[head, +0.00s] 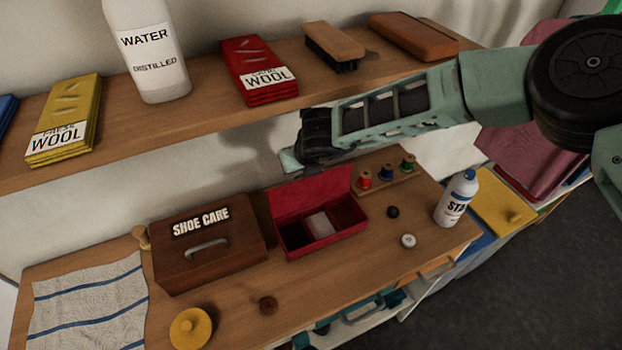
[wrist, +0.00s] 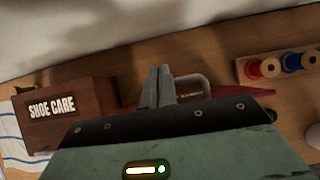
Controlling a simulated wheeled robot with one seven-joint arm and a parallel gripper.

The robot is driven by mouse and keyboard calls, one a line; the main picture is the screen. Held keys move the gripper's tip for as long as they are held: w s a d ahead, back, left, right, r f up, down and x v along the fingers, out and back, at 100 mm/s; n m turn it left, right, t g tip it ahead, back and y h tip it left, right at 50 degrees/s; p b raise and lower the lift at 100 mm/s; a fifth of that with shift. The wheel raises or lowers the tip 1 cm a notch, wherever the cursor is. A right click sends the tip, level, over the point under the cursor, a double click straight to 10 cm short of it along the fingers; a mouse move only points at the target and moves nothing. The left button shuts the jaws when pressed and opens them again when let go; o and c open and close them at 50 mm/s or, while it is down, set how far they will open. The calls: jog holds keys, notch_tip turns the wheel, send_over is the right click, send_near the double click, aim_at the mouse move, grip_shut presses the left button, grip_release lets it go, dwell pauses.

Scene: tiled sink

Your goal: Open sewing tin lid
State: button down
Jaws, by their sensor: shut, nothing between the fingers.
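The sewing tin (head: 318,225) is a red box on the wooden counter, right of the shoe care box. Its lid (head: 311,192) stands raised at the back, and dark and pale contents show inside. My gripper (head: 290,160) is above and behind the tin's raised lid, apart from it as far as I can tell. In the wrist view my gripper (wrist: 157,85) is shut, its fingers together and empty. A strip of red (wrist: 243,92) and a grey handle show beyond it; the rest of the tin is hidden by my gripper.
The brown shoe care box (head: 207,245) is left of the tin. Thread spools (head: 386,173) stand behind right, with a spray bottle (head: 456,198) farther right. A shelf (head: 200,100) with wool packs and a water bottle runs above. A striped towel (head: 90,305) lies left.

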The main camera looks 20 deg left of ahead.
jog(key=s+d+r+b, duration=0.2)
jog(key=s+d+b, duration=0.5)
jog(key=d, duration=0.3)
jog(key=shift+s+b, duration=0.35)
jog(key=shift+s, duration=0.5)
jog(key=s+d+r+n+g+y+b, duration=0.2)
jog(key=s+d+r+n, duration=0.45)
jog(key=n, duration=1.15)
jog(key=s+d+n+g+h, duration=0.1)
jog(key=s+d+n+h, duration=0.2)
jog(key=d+n, duration=0.5)
jog(key=s+d+n+g+h, duration=0.1)
jog(key=s+d+n+h, duration=0.2)
jog(key=d, duration=1.2)
jog(key=s+n, duration=0.3)
jog(key=n, duration=0.2)
jog(key=shift+d+r+b, duration=0.2)
jog(key=shift+r+b, duration=0.15)
jog(key=shift+r, duration=0.05)
